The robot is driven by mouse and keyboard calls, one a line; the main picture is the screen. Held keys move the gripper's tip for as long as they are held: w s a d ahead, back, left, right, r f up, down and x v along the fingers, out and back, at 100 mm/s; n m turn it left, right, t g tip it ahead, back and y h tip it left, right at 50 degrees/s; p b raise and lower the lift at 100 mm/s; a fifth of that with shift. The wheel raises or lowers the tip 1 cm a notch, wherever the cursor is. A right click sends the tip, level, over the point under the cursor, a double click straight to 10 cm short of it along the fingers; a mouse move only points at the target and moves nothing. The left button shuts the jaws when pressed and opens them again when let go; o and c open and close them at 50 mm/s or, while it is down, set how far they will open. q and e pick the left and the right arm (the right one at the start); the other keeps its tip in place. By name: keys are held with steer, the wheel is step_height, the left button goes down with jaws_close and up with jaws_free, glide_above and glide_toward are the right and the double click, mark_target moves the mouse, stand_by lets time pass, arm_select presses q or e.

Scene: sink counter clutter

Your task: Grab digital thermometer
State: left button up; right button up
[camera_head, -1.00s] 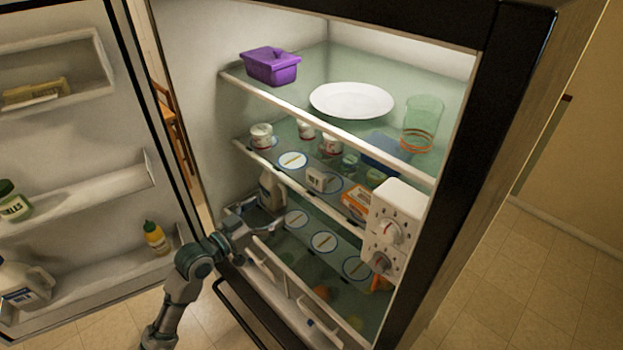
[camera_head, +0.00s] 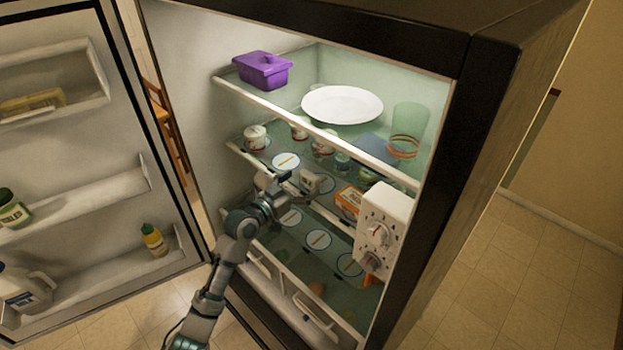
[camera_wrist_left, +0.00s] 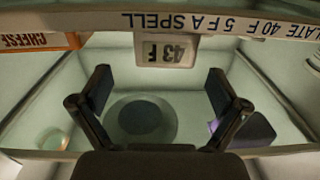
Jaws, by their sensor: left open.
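The digital thermometer (camera_head: 310,182) is a small white box on the middle fridge shelf. In the left wrist view the thermometer (camera_wrist_left: 167,50) faces me with an upside-down "43 F" display, between and beyond the fingertips. My left gripper (camera_head: 288,183) is at the front of that shelf, just left of the thermometer in the head view. In the left wrist view the left gripper (camera_wrist_left: 159,78) has its two fingers spread wide with nothing between them. My right gripper is not in view.
A white dial box (camera_head: 385,220) and an orange carton (camera_head: 349,200) stand to the right. The shelf above holds a purple container (camera_head: 262,70), a white plate (camera_head: 342,105) and a green glass (camera_head: 407,130). The fridge door (camera_head: 75,185) is open at left.

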arm_select(q)
steer(key=shift+x, duration=1.2)
steer(key=shift+w+a, duration=0.1)
steer(key=shift+w, duration=0.3)
steer(key=shift+s, duration=0.1)
steer(key=c, duration=1.2)
steer(key=shift+r, duration=0.15)
